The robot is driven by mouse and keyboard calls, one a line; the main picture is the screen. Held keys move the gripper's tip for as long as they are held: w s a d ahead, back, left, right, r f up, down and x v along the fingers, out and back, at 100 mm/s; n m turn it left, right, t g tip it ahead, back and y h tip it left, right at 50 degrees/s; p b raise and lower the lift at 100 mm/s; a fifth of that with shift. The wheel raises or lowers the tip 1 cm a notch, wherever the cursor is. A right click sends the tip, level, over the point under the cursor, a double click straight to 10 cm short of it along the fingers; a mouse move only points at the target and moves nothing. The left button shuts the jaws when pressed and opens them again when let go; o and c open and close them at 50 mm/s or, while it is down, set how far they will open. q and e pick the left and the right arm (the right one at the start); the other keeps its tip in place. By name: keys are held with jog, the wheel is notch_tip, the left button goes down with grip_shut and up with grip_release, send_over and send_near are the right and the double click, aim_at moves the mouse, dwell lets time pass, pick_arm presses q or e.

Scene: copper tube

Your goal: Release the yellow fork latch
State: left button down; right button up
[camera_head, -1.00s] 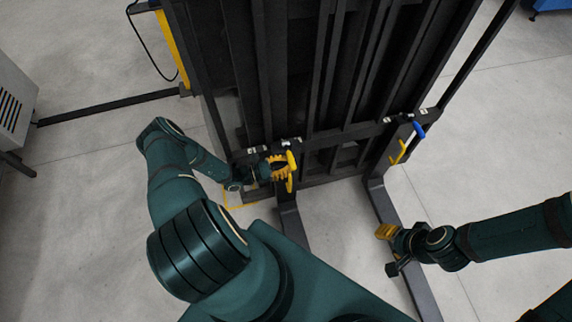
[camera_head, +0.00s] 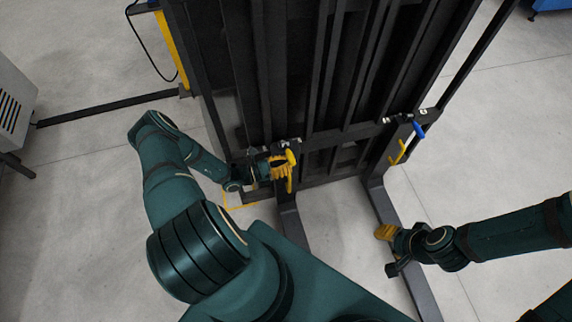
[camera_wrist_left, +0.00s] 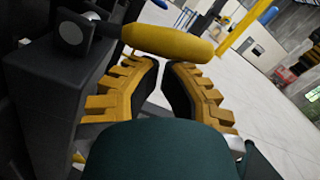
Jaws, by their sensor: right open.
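A yellow latch handle (camera_head: 291,158) sits on the left side of the dark forklift frame. My left gripper (camera_head: 284,167) is right beside it. In the left wrist view the handle (camera_wrist_left: 168,42) lies crosswise just beyond the fingertips of my left gripper (camera_wrist_left: 161,66), on a dark bracket. Only a narrow gap shows between these fingertips; whether they touch the handle is unclear. A second yellow latch part (camera_head: 400,152) is on the frame's right side, under a blue handle (camera_head: 419,130). My right gripper (camera_head: 386,232) is open and empty, low on the right.
The dark upright frame (camera_head: 335,130) fills the upper middle. Two dark forks (camera_head: 400,250) extend along the floor towards me. A grey cabinet (camera_head: 12,105) stands at far left. Grey floor (camera_head: 500,150) is free at right.

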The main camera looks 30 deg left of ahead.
pick_arm(q)
notch_tip(320, 180, up, 6)
jog(key=w+a+n, duration=0.1)
jog(key=n, duration=0.4)
jog(key=shift+w+a, duration=0.25)
jog(key=shift+a, duration=0.05)
jog(key=shift+r, duration=0.15)
dwell(0.7)
